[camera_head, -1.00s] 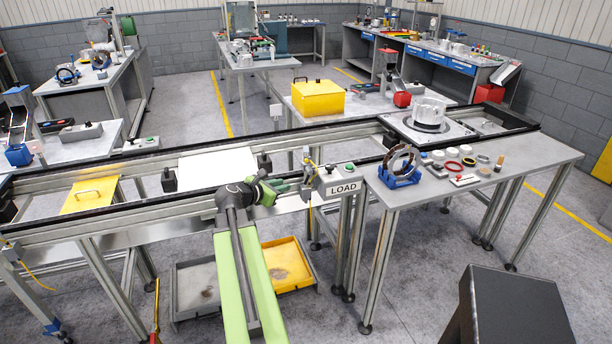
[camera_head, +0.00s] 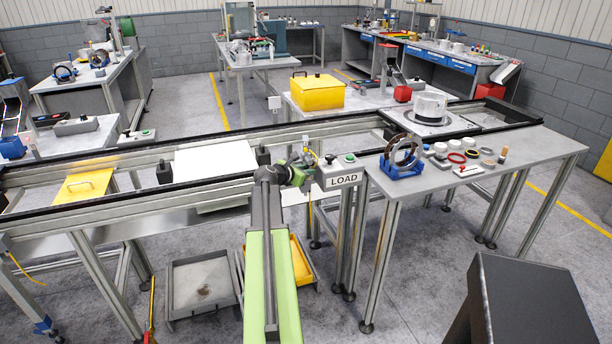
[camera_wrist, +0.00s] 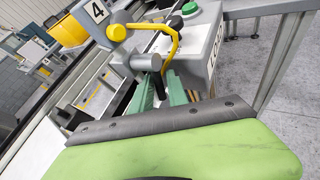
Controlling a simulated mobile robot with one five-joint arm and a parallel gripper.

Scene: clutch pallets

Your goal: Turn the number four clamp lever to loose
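The number 4 plate (camera_wrist: 95,10) stands at the upper left in the wrist view, beside a grey clamp (camera_wrist: 143,65). A bent yellow lever (camera_wrist: 172,42) curves over this clamp. In the head view the yellow lever (camera_head: 311,156) is tiny, at the rail edge beside the LOAD box. My gripper (camera_wrist: 162,88) has its green fingers apart just below the clamp. A dark rod end shows between them; I cannot tell whether they touch it. In the head view my gripper (camera_head: 303,172) is close to the LOAD box and partly hides the clamp.
The LOAD box (camera_head: 343,172) with a green button is just right of my gripper. The conveyor rail (camera_head: 100,215) runs behind. A table (camera_head: 470,185) at the right holds a blue stand (camera_head: 400,165) and several small parts. Two trays (camera_head: 200,285) lie below the rail.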

